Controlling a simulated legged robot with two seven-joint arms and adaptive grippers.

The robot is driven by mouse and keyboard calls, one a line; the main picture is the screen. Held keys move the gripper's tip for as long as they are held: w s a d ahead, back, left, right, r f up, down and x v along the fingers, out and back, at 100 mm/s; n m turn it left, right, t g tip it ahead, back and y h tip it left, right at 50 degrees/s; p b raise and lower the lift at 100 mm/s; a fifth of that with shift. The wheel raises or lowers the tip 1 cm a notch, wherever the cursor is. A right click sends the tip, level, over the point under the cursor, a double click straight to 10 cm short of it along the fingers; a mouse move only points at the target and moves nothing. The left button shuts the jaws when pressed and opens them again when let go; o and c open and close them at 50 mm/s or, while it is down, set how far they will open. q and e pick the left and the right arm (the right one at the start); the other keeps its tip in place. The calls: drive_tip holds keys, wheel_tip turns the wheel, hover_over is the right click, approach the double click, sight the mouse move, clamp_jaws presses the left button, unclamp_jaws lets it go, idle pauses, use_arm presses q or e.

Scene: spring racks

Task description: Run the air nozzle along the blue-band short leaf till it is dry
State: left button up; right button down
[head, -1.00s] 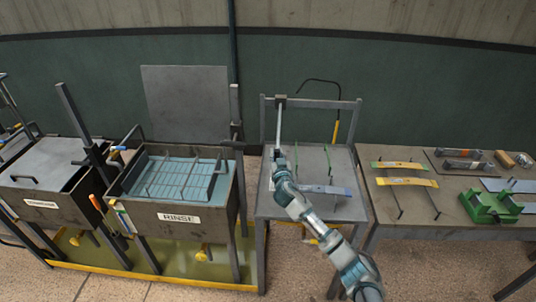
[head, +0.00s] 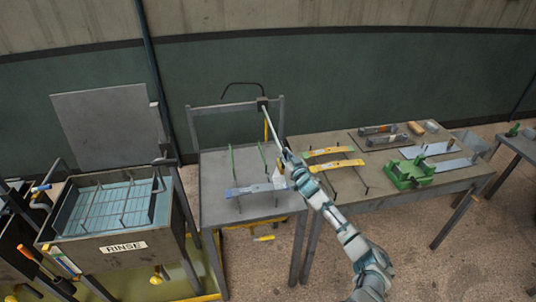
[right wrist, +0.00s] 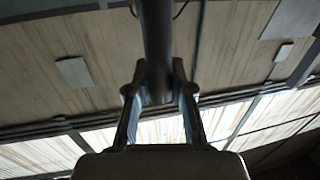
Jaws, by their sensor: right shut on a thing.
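The blue-band short leaf (head: 254,189) is a grey-blue strip lying across two thin green rails on the grey stand (head: 215,180). Whether its surface is wet I cannot tell. In the right wrist view the jaws grip a dark round bar (right wrist: 158,55). My left gripper is out of view.
The rinse tank (head: 120,247) stands left. The right table (head: 385,190) holds yellow-banded leaves (head: 336,166), a green fixture (head: 410,173) and several small parts. Another table (head: 522,143) is at far right.

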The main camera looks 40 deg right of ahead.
drive_tip(key=shift+s+d, duration=0.35)
drive_tip(key=shift+d, duration=0.2)
drive_tip(key=shift+s+d, duration=0.3)
drive_tip(key=shift+d, duration=0.2)
drive_tip(key=shift+a, duration=0.1)
drive_tip(key=c, duration=1)
unclamp_jaws()
drive_tip(key=shift+w, duration=0.15)
drive_tip(key=v, duration=1.2)
